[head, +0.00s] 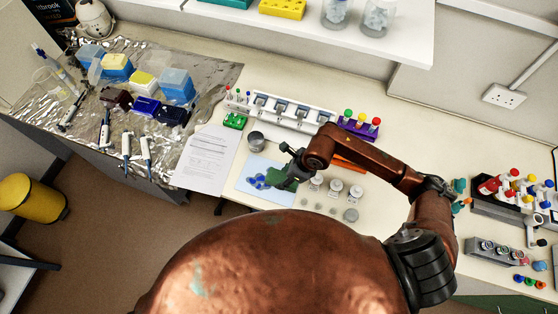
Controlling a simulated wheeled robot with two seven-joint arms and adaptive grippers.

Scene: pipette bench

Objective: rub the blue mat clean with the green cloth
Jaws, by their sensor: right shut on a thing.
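The pale blue mat (247,188) lies on the bench near its front edge, partly hidden by my right arm. A cluster of dark blue spots (258,181) shows on it. My right gripper (286,172) is over the right part of the mat, shut on the dark green cloth (281,183). The cloth is bunched below the fingers, just right of the blue spots. I cannot tell whether it touches the mat. My left gripper is not in view.
A grey metal cup (256,141) stands behind the mat. White-lidded jars (335,187) stand to its right. A white rack (292,115) and a purple rack (358,128) are behind. A paper sheet (206,158) lies left, beside foil with pipettes.

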